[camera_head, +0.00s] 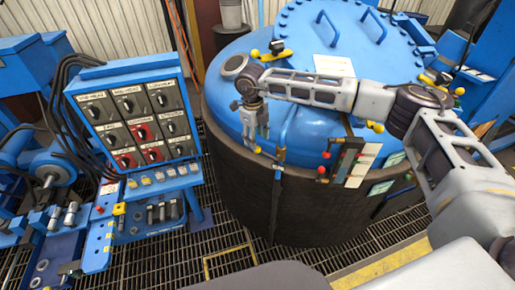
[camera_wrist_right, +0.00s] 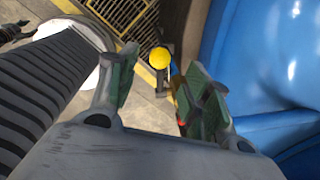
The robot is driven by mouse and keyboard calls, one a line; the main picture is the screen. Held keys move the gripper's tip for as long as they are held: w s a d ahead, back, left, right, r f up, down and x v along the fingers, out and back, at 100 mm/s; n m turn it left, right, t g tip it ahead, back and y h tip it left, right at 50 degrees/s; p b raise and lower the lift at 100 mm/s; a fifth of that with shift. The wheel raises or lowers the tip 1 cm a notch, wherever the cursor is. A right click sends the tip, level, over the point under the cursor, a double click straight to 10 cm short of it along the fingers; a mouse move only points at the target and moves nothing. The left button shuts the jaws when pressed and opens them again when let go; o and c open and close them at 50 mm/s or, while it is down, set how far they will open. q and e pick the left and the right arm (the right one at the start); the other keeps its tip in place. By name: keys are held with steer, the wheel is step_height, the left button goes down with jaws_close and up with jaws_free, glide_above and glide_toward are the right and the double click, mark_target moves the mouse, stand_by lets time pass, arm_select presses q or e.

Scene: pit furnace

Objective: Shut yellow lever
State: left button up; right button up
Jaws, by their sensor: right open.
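The yellow lever's ball knob (camera_head: 257,150) shows at the front of the blue furnace, just left of a small blue valve body (camera_head: 280,155) on top of a vertical pipe. My right gripper (camera_head: 256,138) points down just above this knob, with its fingers apart. In the right wrist view the yellow ball (camera_wrist_right: 159,58) appears between and beyond the two open fingers of the right gripper (camera_wrist_right: 157,88). I see no grip on it, and its stem is mostly hidden behind the ball. My left gripper is not in view.
The furnace (camera_head: 240,190) has other yellow knobs around its lid (camera_head: 325,30). A blue control panel (camera_head: 135,120) with several dials stands at left. Grating floor (camera_head: 225,235) lies in front.

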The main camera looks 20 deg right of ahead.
mark_target(258, 149)
steer(key=shift+w+d+f+p, duration=0.15)
steer(key=shift+f+p, duration=0.2)
steer(key=shift+f, duration=1.4)
steer(key=shift+d+f+p, duration=0.15)
steer(key=shift+f+p, duration=0.15)
steer(key=shift+f, duration=1.4)
steer(key=shift+c, duration=0.5)
jaws_close()
